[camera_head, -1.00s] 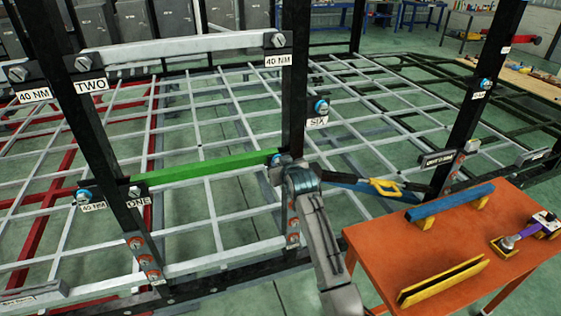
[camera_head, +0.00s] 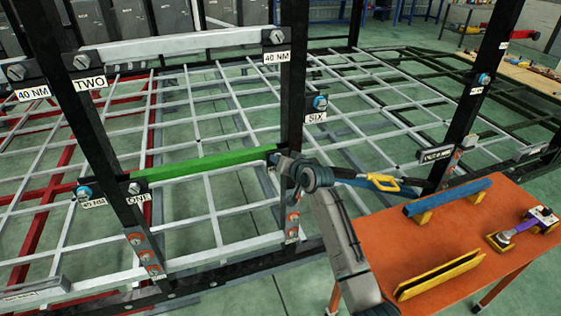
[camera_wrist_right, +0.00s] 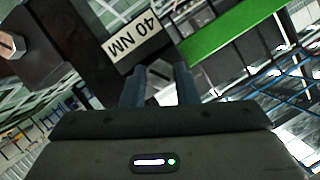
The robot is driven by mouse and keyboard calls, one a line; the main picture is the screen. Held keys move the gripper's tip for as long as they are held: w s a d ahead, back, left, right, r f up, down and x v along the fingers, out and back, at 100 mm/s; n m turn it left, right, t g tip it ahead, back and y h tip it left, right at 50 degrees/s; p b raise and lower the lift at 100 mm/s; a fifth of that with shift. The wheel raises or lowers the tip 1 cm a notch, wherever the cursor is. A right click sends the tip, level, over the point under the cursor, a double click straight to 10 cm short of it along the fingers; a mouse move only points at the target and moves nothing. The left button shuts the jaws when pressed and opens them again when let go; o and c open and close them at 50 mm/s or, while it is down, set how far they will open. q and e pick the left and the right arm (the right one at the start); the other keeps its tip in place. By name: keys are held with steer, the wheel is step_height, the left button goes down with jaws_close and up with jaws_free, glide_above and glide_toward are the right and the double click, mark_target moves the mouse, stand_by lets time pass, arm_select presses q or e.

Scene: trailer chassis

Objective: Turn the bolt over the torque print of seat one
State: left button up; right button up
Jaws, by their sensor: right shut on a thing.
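The green bar (camera_head: 210,163) runs between two black uprights. The ONE label (camera_head: 138,196) is at its left end, with a bolt (camera_head: 134,188) above it. A 40 NM print (camera_head: 93,203) sits farther left below a blue-collared bolt (camera_head: 83,192). My right gripper (camera_head: 281,160) is at the green bar's right end and hides what is there in the head view. In the right wrist view, its two fingers are shut on a grey bolt head (camera_wrist_right: 160,69), beside a 40 NM print (camera_wrist_right: 135,47) on the dark upright. My left gripper is not in view.
An orange table (camera_head: 430,245) at the right holds a blue bar (camera_head: 450,197), a yellow bar (camera_head: 440,275) and a purple-handled tool (camera_head: 520,230). A blue and yellow tool (camera_head: 375,182) lies beyond my right wrist. Another bolt (camera_wrist_right: 10,42) shows at the left of the wrist view.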

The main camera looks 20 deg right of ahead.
steer(key=shift+s+f, duration=0.1)
steer(key=shift+f, duration=0.25)
steer(key=o, duration=0.8)
steer(key=shift+o, duration=1)
steer(key=shift+r, duration=0.15)
steer(key=shift+s+d+r, duration=0.1)
steer(key=shift+r, duration=0.05)
steer(key=b+v, duration=0.3)
steer(key=v, duration=0.7)
steer(key=shift+s+r+b, duration=0.2)
steer(key=shift+s+b, duration=0.1)
steer(key=shift+s, duration=0.05)
